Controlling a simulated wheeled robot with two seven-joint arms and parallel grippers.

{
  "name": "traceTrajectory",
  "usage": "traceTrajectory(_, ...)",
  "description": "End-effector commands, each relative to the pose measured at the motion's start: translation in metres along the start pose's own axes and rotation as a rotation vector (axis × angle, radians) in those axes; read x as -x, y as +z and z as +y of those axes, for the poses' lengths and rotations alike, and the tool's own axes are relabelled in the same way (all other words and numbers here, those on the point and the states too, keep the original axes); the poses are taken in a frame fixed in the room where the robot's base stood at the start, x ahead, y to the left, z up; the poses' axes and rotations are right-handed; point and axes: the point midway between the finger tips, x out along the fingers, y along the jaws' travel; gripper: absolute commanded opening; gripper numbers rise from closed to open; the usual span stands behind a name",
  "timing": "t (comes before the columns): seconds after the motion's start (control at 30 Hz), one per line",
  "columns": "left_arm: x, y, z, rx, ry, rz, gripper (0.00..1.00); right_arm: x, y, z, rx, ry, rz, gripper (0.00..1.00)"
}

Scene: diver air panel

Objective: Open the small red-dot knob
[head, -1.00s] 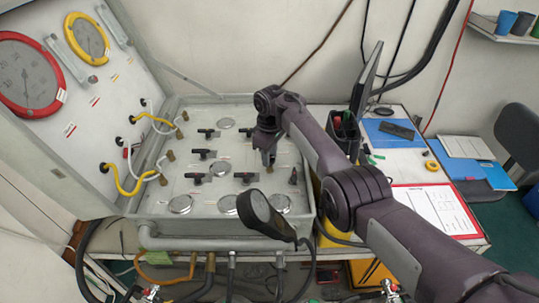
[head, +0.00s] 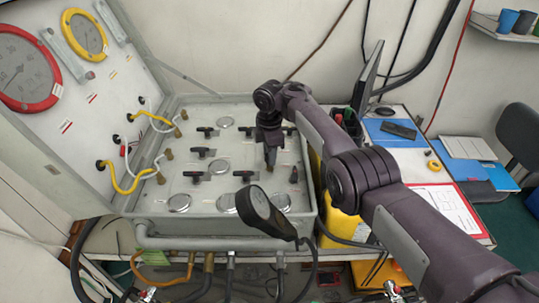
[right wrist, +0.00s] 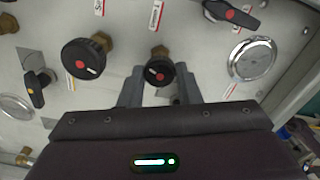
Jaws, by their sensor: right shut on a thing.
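The small red-dot knob (right wrist: 160,73) is round and black, with a red centre and a brass stem behind it. In the right wrist view it sits between the two grey fingers of my right gripper (right wrist: 159,88), which is shut on it. In the head view my right gripper (head: 270,160) points down at the panel (head: 228,180), and its fingers hide the knob. A larger black red-dot knob (right wrist: 87,58) stands to the left in the wrist view, clear of the fingers. My left gripper is not in view.
A red-dot lever (right wrist: 231,14) and a round gauge (right wrist: 251,59) are close to the right of the fingers. A yellow-marked lever (right wrist: 37,86) is at left. A dark round-headed device (head: 262,212) rises at the panel's front edge. A clipboard (head: 440,208) lies on the right.

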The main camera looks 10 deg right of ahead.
Motion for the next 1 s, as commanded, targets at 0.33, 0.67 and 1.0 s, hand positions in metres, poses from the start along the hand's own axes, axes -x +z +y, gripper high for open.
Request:
traceTrajectory(0.33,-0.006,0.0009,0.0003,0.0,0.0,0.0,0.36,0.0007,0.0008,0.0006,0.125,0.002,-0.001,0.08)
traceTrajectory(0.67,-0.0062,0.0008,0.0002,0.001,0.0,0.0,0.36,0.0013,0.0009,0.0007,0.142,0.002,-0.001,0.08)
traceTrajectory(1.0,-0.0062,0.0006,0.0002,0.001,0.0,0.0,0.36,0.0011,0.0008,0.0006,0.141,0.002,-0.001,0.5)
